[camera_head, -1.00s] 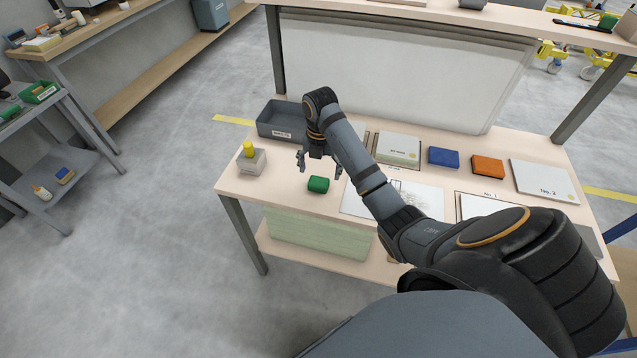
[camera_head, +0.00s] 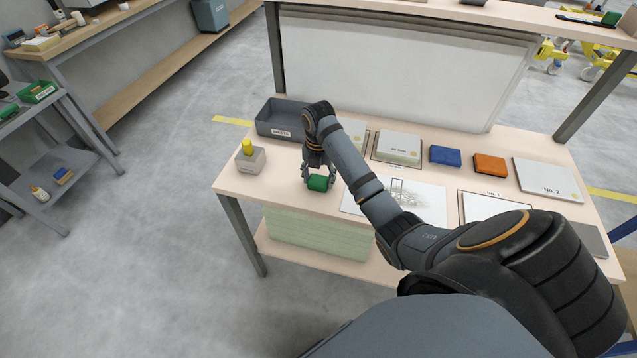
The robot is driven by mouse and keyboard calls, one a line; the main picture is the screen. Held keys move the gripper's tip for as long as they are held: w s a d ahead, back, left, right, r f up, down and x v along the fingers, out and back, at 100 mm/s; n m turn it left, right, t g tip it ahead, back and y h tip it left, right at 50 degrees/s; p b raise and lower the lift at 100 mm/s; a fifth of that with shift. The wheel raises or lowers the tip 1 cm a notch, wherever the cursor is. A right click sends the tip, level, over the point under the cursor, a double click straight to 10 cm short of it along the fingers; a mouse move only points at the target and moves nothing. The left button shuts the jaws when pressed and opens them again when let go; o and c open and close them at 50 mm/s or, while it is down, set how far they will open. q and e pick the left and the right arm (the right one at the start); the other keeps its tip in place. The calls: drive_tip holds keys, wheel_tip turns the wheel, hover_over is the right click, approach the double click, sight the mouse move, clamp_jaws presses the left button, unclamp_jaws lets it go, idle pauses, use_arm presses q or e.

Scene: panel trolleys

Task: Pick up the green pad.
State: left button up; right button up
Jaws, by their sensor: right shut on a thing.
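The green pad (camera_head: 318,184) is a small block near the front edge of the table (camera_head: 280,197), left of the printed sheet. My right gripper (camera_head: 318,178) reaches down over it and is shut on it, with a finger on each side. The pad appears to be at table height; I cannot tell whether it touches the top. My left gripper is not in view.
A grey tray (camera_head: 272,130) and a grey block with a yellow top (camera_head: 249,160) stand left of the gripper. A blue pad (camera_head: 445,156), an orange pad (camera_head: 490,165) and white panels (camera_head: 548,180) lie to the right. An upright white board (camera_head: 400,75) stands behind.

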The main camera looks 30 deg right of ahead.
sight(321, 181)
drive_tip(key=shift+r, duration=0.65)
drive_tip(key=r+p, duration=0.1)
drive_tip(key=r, duration=0.1)
drive_tip(key=r+p, duration=0.1)
drive_tip(key=shift+s+d+r, duration=0.15)
drive_tip(key=shift+s+r, duration=0.25)
drive_tip(key=shift+s+d+r+p, duration=0.35)
drive_tip(key=shift+s+r+p, duration=0.8)
drive_tip(key=shift+s, duration=1.05)
drive_tip(key=shift+s+d+r+p, duration=0.4)
drive_tip(key=shift+s+r+p, duration=0.2)
drive_tip(key=shift+s+r, duration=1.25)
drive_tip(key=shift+s+d+r+p, duration=0.35)
drive_tip(key=shift+s+r+p, duration=0.6)
drive_tip(key=shift+s, duration=1.55)
drive_tip(key=shift+w, duration=0.1)
drive_tip(key=o, duration=0.3)
drive_tip(key=c, duration=0.3)
